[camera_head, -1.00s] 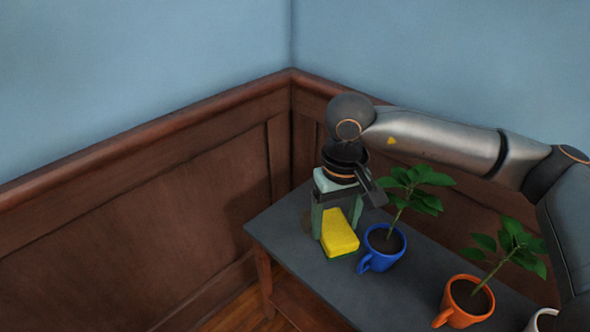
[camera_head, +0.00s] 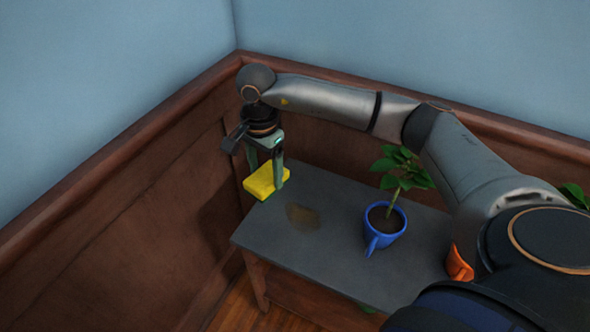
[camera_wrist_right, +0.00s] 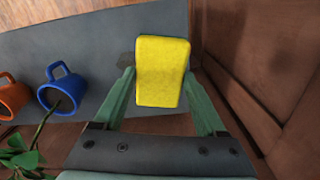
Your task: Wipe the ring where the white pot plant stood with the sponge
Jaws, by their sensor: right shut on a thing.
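The yellow sponge (camera_head: 266,181) with a green underside is held in my right gripper (camera_head: 265,172) near the table's far left edge. In the right wrist view the sponge (camera_wrist_right: 162,70) sits between the two green fingers (camera_wrist_right: 160,92). A brown ring stain (camera_head: 302,216) lies on the dark grey table (camera_head: 330,262), to the right of the sponge and apart from it in the head view. I cannot tell whether the sponge touches the tabletop. The white pot plant and my left gripper are not in view.
A blue mug with a plant (camera_head: 384,232) stands right of the stain; it also shows in the right wrist view (camera_wrist_right: 62,88). An orange mug (camera_head: 459,264) is mostly hidden behind my right arm. Wood panelling (camera_head: 150,215) borders the table. The table's front left is clear.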

